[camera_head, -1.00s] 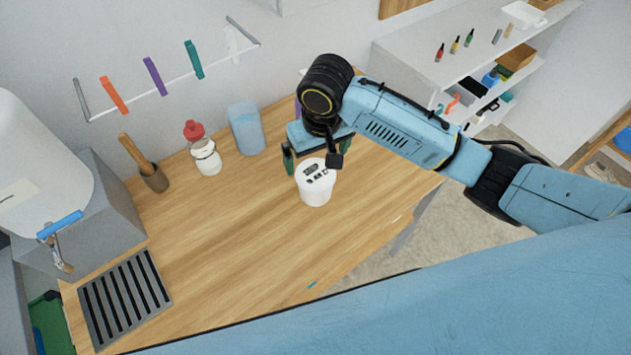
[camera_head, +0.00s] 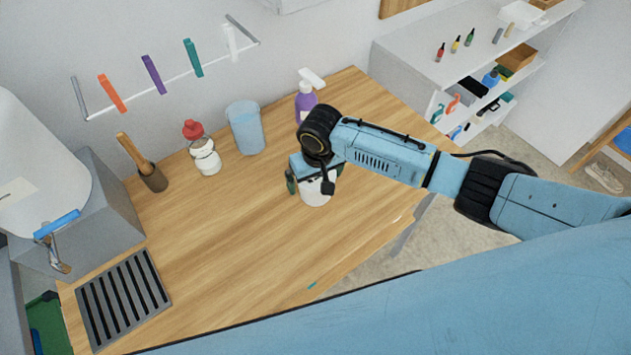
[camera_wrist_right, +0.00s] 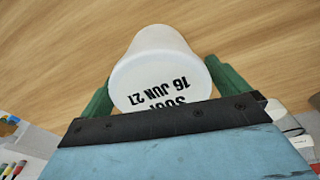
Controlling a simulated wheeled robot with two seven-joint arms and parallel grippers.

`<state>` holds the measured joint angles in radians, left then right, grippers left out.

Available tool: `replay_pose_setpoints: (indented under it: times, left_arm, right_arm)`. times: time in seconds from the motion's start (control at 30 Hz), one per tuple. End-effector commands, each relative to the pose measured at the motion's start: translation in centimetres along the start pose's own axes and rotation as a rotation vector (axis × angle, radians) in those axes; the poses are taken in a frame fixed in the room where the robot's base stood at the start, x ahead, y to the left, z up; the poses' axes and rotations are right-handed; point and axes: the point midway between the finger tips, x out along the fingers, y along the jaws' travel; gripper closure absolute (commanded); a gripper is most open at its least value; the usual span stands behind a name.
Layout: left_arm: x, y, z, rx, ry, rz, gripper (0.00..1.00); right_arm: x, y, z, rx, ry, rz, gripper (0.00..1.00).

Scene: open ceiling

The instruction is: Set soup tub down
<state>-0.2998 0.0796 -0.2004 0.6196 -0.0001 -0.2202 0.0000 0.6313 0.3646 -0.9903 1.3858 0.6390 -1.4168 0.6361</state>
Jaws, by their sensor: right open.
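The white soup tub (camera_head: 316,193) stands on the wooden counter (camera_head: 230,240), toward its right part. In the head view my right gripper (camera_head: 310,181) is over it and hides its top. In the right wrist view the tub (camera_wrist_right: 160,65) lies between my two green fingers (camera_wrist_right: 163,93), with its printed lid, reading "SOUP 16 JUN 21" in part, facing the camera. The gripper is open, its fingers on either side of the tub. Whether either finger touches it cannot be told. My left gripper is not in view.
Behind the tub are a blue cup (camera_head: 246,128), a purple spray bottle (camera_head: 305,100) and a red-topped bottle (camera_head: 204,155). A slotted drain grate (camera_head: 124,300) is at the front left. The counter's middle is clear.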

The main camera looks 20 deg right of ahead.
Motion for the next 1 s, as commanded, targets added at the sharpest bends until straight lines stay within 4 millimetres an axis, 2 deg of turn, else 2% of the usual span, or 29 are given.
replay_pose_setpoints:
  times: [0.1,0.3,0.7,0.73,0.77,1.0]
  left_arm:
    - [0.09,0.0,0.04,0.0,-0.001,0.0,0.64]
    - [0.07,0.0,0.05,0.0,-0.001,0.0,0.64]
    - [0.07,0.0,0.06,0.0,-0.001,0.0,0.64]
    - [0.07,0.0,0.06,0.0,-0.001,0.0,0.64]
    - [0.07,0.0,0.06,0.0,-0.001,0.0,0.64]
    - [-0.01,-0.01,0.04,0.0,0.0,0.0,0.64]
  right_arm:
    - [0.77,-0.02,0.02,-0.001,0.001,0.0,0.0]
    - [0.79,-0.01,0.03,-0.001,0.001,0.0,0.0]
    - [0.76,0.01,0.03,-0.001,0.001,0.0,0.51]
    - [0.67,-0.02,-0.06,-0.001,0.003,-0.001,0.51]
    - [0.67,-0.02,-0.06,-0.001,0.003,-0.001,0.56]
    - [0.06,-0.05,-0.18,-0.001,0.005,-0.002,0.56]
